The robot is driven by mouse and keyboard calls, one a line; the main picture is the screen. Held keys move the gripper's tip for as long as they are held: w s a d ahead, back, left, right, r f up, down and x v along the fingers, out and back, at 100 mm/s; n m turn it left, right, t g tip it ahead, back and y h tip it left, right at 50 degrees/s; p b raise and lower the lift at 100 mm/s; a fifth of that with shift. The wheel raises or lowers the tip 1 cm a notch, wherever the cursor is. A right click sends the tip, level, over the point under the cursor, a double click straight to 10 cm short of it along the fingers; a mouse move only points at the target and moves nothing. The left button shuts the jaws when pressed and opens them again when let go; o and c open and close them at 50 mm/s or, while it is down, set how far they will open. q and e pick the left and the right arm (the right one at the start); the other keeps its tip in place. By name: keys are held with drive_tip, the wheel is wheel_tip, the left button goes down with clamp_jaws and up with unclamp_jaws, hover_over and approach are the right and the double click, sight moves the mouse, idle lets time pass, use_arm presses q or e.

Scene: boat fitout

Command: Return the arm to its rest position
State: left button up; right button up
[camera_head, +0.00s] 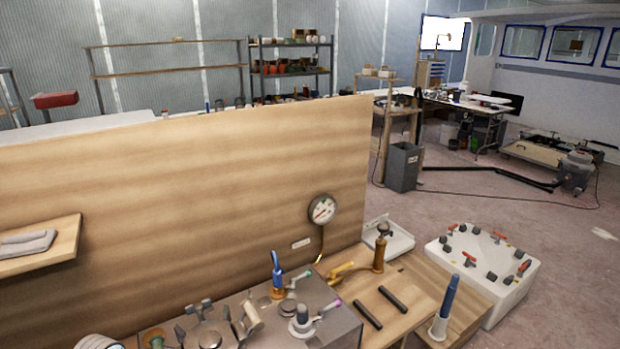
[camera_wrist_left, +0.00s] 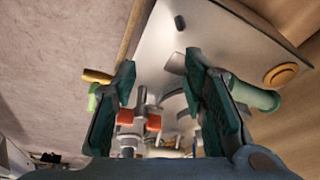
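My left gripper (camera_wrist_left: 160,62) shows in the left wrist view, with its two dark green fingers spread apart. Nothing is held between them. Beyond and below the fingers is a metal fitting with orange-red parts (camera_wrist_left: 153,122), apart from the fingers as far as I can tell. A pale green cylinder (camera_wrist_left: 254,96) shows just right of the right finger, and a yellow-orange handle (camera_wrist_left: 97,76) left of the left finger. Neither arm nor gripper shows in the head view, and my right gripper is in no view.
In the head view a tall wooden panel (camera_head: 180,190) carries a round gauge (camera_head: 322,209). Below it a grey box with valves (camera_head: 335,322), a wooden board with two dark bars (camera_head: 392,300) and a white panel with switches (camera_head: 483,262) stand close together.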

use_arm(q)
drive_tip(key=s+d+f+n+y, duration=0.15)
drive_tip(key=s+d, duration=0.25)
drive_tip(key=s, duration=0.5)
drive_tip(key=s+d+f+n+y, duration=0.1)
drive_tip(key=s+d+n, duration=0.3)
drive_tip(key=s, duration=0.5)
wheel_tip(320, 180, down, 21)
drive_tip(key=a+b, duration=0.1)
drive_tip(key=b, duration=0.2)
drive_tip(key=s+f+g+b, duration=0.1)
drive_tip(key=s+f+b, duration=0.1)
drive_tip(key=s+f, duration=1.3)
drive_tip(key=shift+s+a+f+g+b, duration=0.25)
drive_tip(key=shift+a+f+g+b, duration=0.15)
drive_tip(key=shift+f, duration=0.55)
drive_tip(key=shift+c, duration=0.6)
